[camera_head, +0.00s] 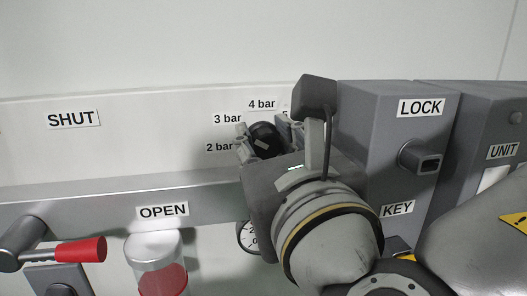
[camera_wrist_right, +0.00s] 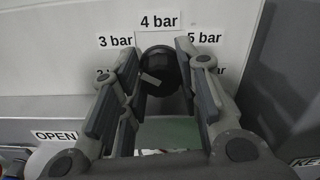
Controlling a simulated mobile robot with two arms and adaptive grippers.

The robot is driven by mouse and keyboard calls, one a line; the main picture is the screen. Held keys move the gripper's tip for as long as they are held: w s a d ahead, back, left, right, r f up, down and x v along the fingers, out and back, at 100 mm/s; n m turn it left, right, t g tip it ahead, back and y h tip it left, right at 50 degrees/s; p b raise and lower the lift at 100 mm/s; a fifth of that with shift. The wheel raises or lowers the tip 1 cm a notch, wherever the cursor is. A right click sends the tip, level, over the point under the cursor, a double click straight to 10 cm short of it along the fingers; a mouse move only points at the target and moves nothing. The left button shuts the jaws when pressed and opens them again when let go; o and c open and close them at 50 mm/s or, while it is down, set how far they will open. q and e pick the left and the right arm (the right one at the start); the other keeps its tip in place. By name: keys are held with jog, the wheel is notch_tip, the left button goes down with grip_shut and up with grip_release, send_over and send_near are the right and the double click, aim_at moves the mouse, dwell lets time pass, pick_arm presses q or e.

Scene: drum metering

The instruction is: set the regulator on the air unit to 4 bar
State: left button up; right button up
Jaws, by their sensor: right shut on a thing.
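The regulator knob (camera_head: 264,140) is round and black, on the white panel under the "4 bar" label (camera_head: 262,104). It also shows in the right wrist view (camera_wrist_right: 161,68), with a pale mark on its face lying at a slant, its outer end toward the upper left or lower right; I cannot tell which label it points at. My right gripper (camera_head: 266,130) is shut on the knob, one finger on each side. A round gauge (camera_head: 246,238) shows below, mostly hidden behind my gripper. My left gripper is not in view.
The grey box with the "LOCK" label (camera_head: 421,107) stands close to the right of my gripper. A red-handled lever (camera_head: 80,251) and a clear bowl with red contents (camera_head: 160,268) are at the lower left.

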jog(key=m+b, duration=0.4)
jog(key=b, duration=0.1)
jog(key=shift+d+f, duration=0.1)
jog(key=shift+f, duration=0.2)
jog(key=shift+r+m+b, duration=0.25)
jog(key=shift+m+b, duration=0.85)
jog(key=shift+b, duration=0.15)
jog(key=o, duration=1)
jog(key=shift+w, duration=0.15)
jog(key=shift+r, duration=0.25)
notch_tip(320, 180, up, 10)
jog(key=shift+f, duration=0.25)
